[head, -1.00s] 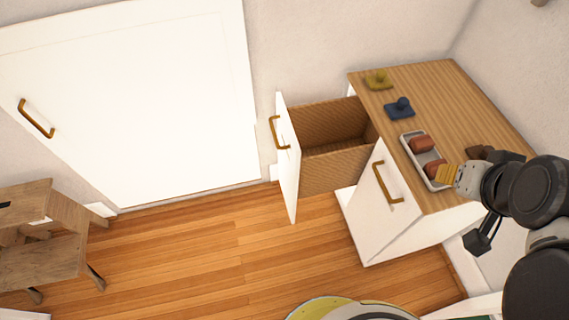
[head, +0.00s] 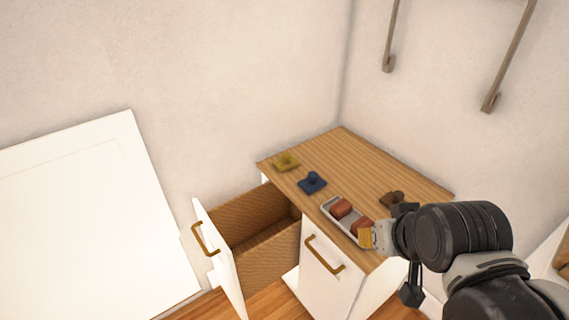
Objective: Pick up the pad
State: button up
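A blue flat piece with a knob (head: 312,182) and a similar yellow piece (head: 286,161) lie on the wooden top of a white cabinet; I cannot tell which thing is the pad. A grey tray (head: 329,207) holds reddish-brown blocks (head: 341,208). A dark brown piece (head: 391,199) lies behind my gripper. My gripper (head: 396,236) is at the near right part of the cabinet top, seen from behind. A tan-yellow piece (head: 373,238) shows at its front by the tray's end; I cannot tell if it is held. The fingers are mostly hidden.
The wooden cabinet top (head: 345,150) has bare room at the back and right. An open drawer (head: 262,240) juts out at the cabinet's left. A white door panel (head: 90,220) is at left. Grey bars (head: 510,55) are on the right wall.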

aim_at(287, 162)
jog(key=z, duration=4.15)
jog(key=u, duration=4.45)
jog(key=i+l+u, duration=0.15)
jog(key=u, duration=0.3)
jog(key=l+u, duration=0.2)
jog(key=u, duration=0.2)
jog(key=i+l+u, duration=0.15)
jog(key=u, duration=0.3)
jog(key=l, duration=0.05)
